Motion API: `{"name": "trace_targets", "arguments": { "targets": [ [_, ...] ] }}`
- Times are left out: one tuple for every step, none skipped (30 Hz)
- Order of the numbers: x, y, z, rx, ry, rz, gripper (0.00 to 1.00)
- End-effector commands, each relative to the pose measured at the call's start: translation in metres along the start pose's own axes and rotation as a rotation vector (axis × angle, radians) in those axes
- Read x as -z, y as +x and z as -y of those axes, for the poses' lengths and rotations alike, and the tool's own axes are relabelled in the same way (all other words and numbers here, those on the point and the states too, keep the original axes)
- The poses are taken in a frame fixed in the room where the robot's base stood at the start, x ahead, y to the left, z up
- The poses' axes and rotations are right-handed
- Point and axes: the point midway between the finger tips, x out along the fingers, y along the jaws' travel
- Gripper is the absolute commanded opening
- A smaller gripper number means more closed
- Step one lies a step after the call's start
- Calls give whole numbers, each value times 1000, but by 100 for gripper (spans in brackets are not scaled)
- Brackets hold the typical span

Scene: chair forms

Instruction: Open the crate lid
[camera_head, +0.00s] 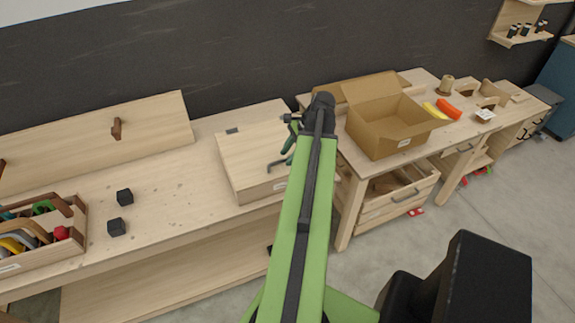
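A light wooden crate (240,170) stands on the workbench left of my arm, with a pale label on its front. Its flat lid (245,150) lies closed on top, with a small dark piece at the back left edge. My green arm reaches up the picture and hides the crate's right side. My gripper (284,158) is at the arm's far end, small and dark green, over or at the right part of the lid. I cannot tell whether it touches the lid or whether its fingers are apart.
An open cardboard box (382,135) stands on the right-hand bench. An upright wooden board (95,140) backs the left bench. The bench just left of the crate is clear.

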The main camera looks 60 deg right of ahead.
Motion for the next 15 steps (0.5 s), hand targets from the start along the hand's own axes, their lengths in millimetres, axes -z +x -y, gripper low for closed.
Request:
{"name": "trace_targets", "arguments": {
  "targets": [
    [1, 7, 0, 0, -1, 0, 34],
    [0, 8, 0, 0, 0, 0, 34],
    [0, 8, 0, 0, 0, 0, 34],
    [0, 9, 0, 0, 0, 0, 34],
    [0, 9, 0, 0, 0, 0, 34],
    [0, 8, 0, 0, 0, 0, 34],
    [-1, 8, 0, 0, 0, 0, 34],
    [-1, 8, 0, 0, 0, 0, 34],
    [-1, 8, 0, 0, 0, 0, 34],
    [-1, 8, 0, 0, 0, 0, 34],
    [-1, 8, 0, 0, 0, 0, 34],
    [-1, 8, 0, 0, 0, 0, 30],
    [-1, 8, 0, 0, 0, 0, 26],
    [-1, 8, 0, 0, 0, 0, 22],
    [-1, 8, 0, 0, 0, 0, 17]
  ]
}}
